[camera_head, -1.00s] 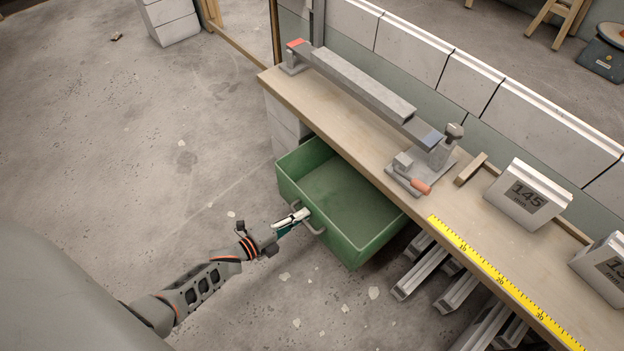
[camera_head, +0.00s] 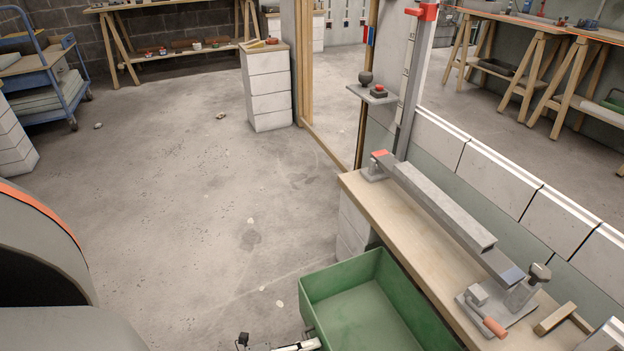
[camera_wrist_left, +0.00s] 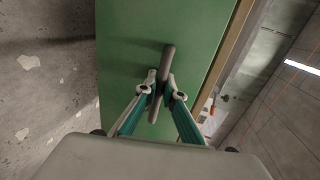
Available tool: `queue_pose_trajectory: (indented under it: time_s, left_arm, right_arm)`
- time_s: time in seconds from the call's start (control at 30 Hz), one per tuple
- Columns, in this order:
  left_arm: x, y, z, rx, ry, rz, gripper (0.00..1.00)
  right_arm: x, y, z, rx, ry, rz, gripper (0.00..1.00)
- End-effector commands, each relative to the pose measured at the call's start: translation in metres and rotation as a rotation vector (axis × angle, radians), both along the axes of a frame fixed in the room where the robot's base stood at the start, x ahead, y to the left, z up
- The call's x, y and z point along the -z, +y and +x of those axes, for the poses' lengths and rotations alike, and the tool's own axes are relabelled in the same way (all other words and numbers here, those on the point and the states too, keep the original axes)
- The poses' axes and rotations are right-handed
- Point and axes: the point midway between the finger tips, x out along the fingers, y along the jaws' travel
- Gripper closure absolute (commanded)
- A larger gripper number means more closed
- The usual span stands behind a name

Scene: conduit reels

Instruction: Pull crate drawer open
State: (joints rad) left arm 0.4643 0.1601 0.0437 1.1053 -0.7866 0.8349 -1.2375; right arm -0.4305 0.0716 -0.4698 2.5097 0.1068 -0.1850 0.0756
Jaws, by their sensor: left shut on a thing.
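The green crate drawer (camera_head: 368,318) stands pulled out from under the bench in the head view, open and empty where it shows; its near part is cut off by the lower edge. Its green front (camera_wrist_left: 125,60) fills the middle of the left wrist view. The grey bar handle (camera_wrist_left: 168,56) stands out from that front. My left gripper (camera_wrist_left: 162,86) is shut around the handle, one finger on each side. In the head view only a bit of the left gripper (camera_head: 296,346) shows at the bottom edge. My right gripper is in neither view.
The wooden bench (camera_head: 385,212) carries a long grey metal channel (camera_head: 440,205) and a clamp with an orange handle (camera_head: 494,327). A white drawer block (camera_head: 268,88) stands at the back. The concrete floor (camera_head: 190,200) left of the drawer is mostly clear.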

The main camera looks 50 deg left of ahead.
Motion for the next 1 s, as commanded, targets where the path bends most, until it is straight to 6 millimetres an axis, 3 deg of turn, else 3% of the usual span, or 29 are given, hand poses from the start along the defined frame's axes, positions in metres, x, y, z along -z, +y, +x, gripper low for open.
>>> queue_pose_trajectory:
  time_s: [0.07,0.1,0.13,0.57,1.0]
  left_arm:
    - [0.0,-0.001,0.0,0.001,-0.001,-0.001,1.0]
    - [0.0,0.0,0.0,0.001,-0.001,-0.001,0.89]
    - [0.0,0.0,0.0,0.001,-0.001,-0.001,0.84]
    - [-0.001,0.002,-0.006,0.0,0.001,0.0,0.84]
    - [-0.017,0.029,-0.082,0.001,0.003,0.001,0.84]
  right_arm:
    - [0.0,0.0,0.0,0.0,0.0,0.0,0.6]
    - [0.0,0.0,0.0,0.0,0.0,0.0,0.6]
    - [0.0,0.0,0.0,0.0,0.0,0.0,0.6]
    - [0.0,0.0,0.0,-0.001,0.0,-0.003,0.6]
    - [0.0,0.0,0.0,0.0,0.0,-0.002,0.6]
